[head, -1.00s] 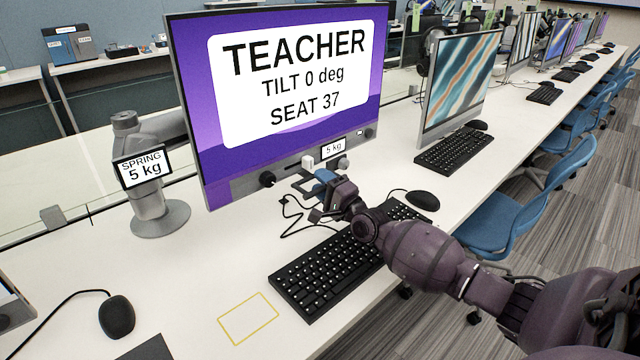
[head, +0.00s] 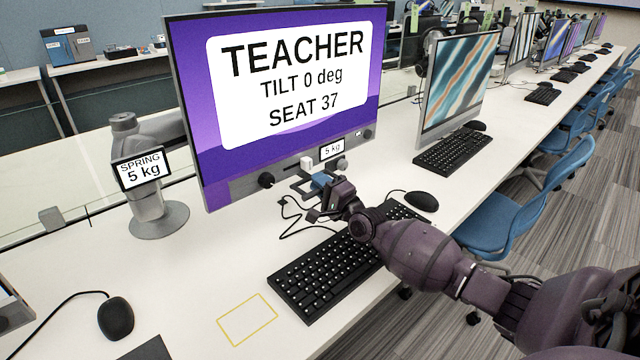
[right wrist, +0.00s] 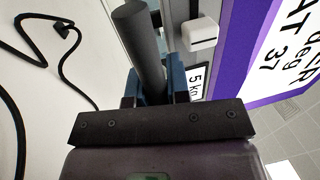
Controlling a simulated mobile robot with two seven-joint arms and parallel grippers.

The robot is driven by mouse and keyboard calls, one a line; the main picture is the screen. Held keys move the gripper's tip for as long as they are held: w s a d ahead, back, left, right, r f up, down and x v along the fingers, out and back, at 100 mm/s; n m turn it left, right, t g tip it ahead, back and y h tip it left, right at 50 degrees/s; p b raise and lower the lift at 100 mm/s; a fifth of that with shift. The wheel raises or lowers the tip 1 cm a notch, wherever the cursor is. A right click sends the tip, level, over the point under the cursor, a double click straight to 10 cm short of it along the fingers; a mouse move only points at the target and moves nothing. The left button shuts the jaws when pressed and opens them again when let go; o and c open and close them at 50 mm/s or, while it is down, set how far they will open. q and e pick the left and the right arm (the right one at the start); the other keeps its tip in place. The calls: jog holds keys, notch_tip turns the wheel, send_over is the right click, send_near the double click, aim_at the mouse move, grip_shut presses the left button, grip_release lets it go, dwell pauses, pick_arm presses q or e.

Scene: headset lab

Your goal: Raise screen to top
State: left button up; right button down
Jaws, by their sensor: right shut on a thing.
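The screen (head: 290,95) is a large monitor with a purple picture reading TEACHER, TILT 0 deg, SEAT 37. It is upright on a grey arm stand (head: 150,195) whose label reads SPRING 5 kg. Its lower edge is a little above the desk. My right gripper (head: 322,184) is at the middle of the screen's lower edge. In the right wrist view its blue fingers (right wrist: 155,85) are shut on a dark round handle bar (right wrist: 138,45). The screen's lower corner and 5 kg tag also show there (right wrist: 250,60). My left gripper is not in view.
A loose black cable lies below the screen. A second monitor (head: 460,85) stands to the right. A yellow outlined rectangle (head: 248,320) marks bare desk in front. The space above the screen looks clear.

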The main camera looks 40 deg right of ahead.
aim_at(307, 150)
notch_tip(307, 150, up, 7)
jog(key=p, duration=0.2)
jog(key=shift+p, duration=0.4)
jog(key=shift+r, duration=0.25)
jog(key=shift+f, duration=0.2)
jog(key=c, duration=1.1)
grip_release()
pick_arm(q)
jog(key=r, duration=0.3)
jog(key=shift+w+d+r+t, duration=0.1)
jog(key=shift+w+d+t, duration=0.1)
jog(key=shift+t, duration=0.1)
pick_arm(e)
jog(key=shift+f, duration=0.2)
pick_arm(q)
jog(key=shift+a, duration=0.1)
